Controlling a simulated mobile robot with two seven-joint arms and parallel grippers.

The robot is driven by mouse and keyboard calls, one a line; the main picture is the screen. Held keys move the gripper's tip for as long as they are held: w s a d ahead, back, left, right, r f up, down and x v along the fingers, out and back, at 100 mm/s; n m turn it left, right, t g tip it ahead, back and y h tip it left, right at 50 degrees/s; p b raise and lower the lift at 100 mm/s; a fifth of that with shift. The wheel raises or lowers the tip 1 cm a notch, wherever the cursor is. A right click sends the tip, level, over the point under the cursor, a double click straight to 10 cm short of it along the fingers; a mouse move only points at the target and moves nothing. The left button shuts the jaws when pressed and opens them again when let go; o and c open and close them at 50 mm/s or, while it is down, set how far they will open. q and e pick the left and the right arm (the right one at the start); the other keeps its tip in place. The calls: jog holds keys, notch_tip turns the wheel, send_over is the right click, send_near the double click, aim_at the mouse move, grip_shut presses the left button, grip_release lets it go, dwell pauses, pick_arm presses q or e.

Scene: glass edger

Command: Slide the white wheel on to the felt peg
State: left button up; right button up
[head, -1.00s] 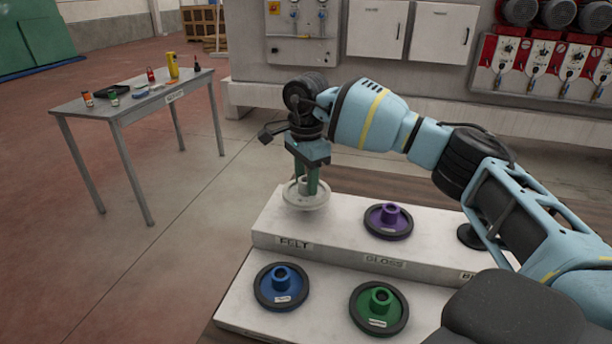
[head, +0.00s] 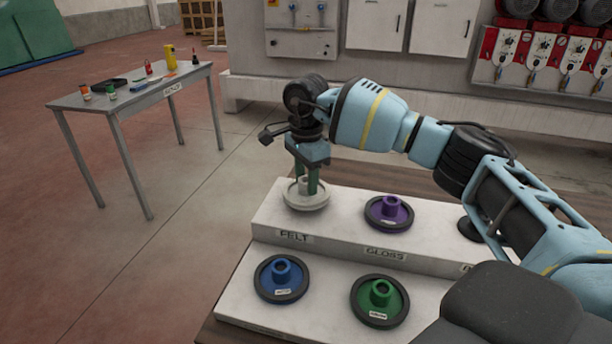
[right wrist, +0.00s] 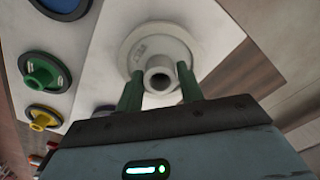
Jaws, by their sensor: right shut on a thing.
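The white wheel (head: 306,198) is a pale disc with a raised hub, at the back left of the white stepped stand (head: 338,205), above the FELT label (head: 293,236). My right gripper (head: 307,185) points down and is shut on the wheel's hub. In the right wrist view, its green fingers (right wrist: 161,88) stand on either side of the hub of the white wheel (right wrist: 150,48). The felt peg is hidden by the wheel, and I cannot tell whether the wheel is around it or just above it. My left gripper is out of view.
A purple wheel (head: 389,213) sits right of the white one, near the GLOSS label (head: 385,254). A blue wheel (head: 281,279) and a green wheel (head: 379,301) lie on the lower step. A grey table (head: 140,103) with small items stands at the left.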

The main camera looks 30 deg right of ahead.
jog(key=shift+f, duration=0.85)
jog(key=o, duration=1.4)
jog(key=shift+c, duration=0.2)
jog(key=shift+r+b, duration=0.35)
jog(key=shift+r, duration=3.55)
jog(key=shift+f, duration=0.1)
